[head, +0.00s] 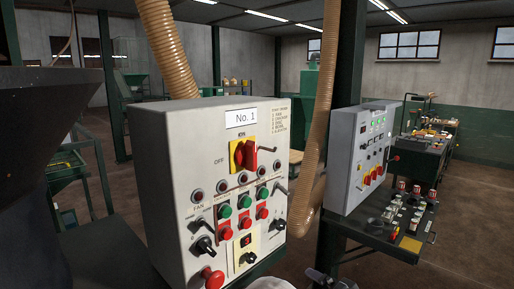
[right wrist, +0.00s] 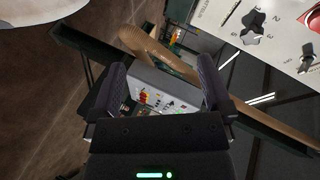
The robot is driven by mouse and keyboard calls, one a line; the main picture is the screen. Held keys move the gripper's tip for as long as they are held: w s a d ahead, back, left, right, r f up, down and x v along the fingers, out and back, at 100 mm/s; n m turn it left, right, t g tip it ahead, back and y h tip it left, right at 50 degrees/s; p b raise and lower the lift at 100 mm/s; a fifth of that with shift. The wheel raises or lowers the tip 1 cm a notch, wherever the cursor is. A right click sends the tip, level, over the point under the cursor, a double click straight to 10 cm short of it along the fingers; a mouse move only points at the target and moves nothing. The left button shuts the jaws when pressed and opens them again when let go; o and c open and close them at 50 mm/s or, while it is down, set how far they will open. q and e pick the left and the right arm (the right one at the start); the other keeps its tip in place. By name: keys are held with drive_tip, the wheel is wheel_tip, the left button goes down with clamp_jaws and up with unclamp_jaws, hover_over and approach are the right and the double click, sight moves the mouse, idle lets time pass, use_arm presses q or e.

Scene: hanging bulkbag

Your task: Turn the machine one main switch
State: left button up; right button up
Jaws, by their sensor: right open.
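The machine one control box (head: 205,180) is a pale cabinet labelled "No. 1" in the head view. Its main switch (head: 243,155) has a red handle on a yellow plate, below the label; "OFF" is printed to its left. In the right wrist view, part of a pale panel face (right wrist: 270,35) with black knobs and a red control shows at the upper right. My right gripper (right wrist: 162,75) is open, its two dark fingers apart with nothing held between them. The main switch cannot be made out in the right wrist view. My left gripper is in neither view.
Below the switch are several lamps, green and red buttons, black selector knobs and a red mushroom button (head: 213,278). A second grey control box (head: 362,155) stands to the right, above a console (head: 400,220). A ribbed tan hose (head: 312,150) hangs between the boxes.

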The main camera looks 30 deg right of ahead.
wheel_tip(320, 180, up, 15)
drive_tip(key=w+a+t+y+p, duration=0.1)
drive_tip(key=a+t+y+p, duration=0.1)
drive_tip(key=p, duration=0.1)
drive_tip(key=t+y+p, duration=0.1)
drive_tip(key=y+p, duration=0.2)
drive_tip(key=y, duration=0.1)
approach(255, 158)
drive_tip(key=shift+m, duration=0.3)
drive_tip(key=p+x, duration=0.2)
drive_tip(key=x, duration=0.6)
drive_tip(key=shift+w+r+p, duration=0.1)
drive_tip(key=shift+w+p, duration=0.25)
drive_tip(key=shift+p, duration=0.05)
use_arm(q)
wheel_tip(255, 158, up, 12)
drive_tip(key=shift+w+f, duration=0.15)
use_arm(e)
drive_tip(key=shift+w+a, duration=0.3)
drive_tip(key=shift+w, duration=0.3)
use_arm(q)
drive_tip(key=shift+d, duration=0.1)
